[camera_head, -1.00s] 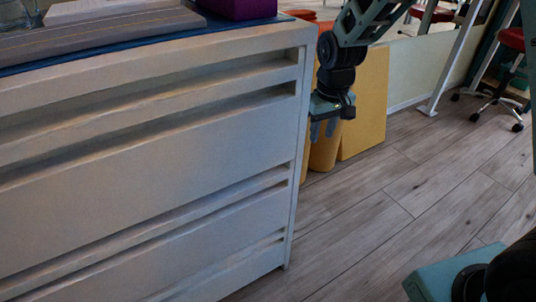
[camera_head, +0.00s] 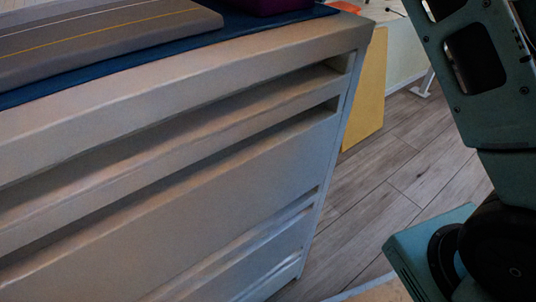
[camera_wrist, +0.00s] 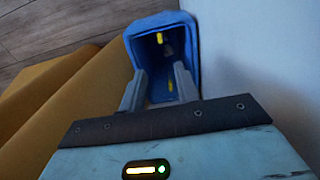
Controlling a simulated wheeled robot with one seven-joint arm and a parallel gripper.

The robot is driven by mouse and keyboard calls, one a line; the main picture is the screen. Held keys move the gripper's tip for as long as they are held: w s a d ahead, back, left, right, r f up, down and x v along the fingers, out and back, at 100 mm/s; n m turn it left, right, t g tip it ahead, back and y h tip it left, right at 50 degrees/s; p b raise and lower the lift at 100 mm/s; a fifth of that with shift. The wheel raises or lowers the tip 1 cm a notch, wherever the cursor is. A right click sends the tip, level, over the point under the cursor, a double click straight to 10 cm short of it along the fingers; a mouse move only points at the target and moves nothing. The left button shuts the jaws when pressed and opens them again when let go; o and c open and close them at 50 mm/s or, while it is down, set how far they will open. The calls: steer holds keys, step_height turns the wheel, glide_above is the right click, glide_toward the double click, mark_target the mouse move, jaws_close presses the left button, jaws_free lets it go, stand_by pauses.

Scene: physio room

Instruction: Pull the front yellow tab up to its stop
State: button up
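In the wrist view a blue open-topped container (camera_wrist: 190,33) stands ahead of my gripper (camera_wrist: 159,70). Two small yellow pieces show inside its dark interior: one at the far side (camera_wrist: 159,38) and one nearer (camera_wrist: 170,85), between my fingers. I cannot tell for certain which is the front tab. My two grey fingers are spread apart, with a gap between them, and reach over the container's near edge. Nothing is visibly held. In the head view the container, the tabs and my gripper are out of sight.
A pale drawer cabinet (camera_head: 190,190) fills the head view's left, with a grey lined board (camera_head: 100,40), a blue mat (camera_head: 215,42) and a purple object (camera_head: 268,4) on top. A yellow panel (camera_head: 366,92) stands behind it.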

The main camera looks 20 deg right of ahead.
step_height(320, 180, down, 16)
steer(key=b, duration=0.8)
steer(key=shift+f, duration=0.2)
jaws_close()
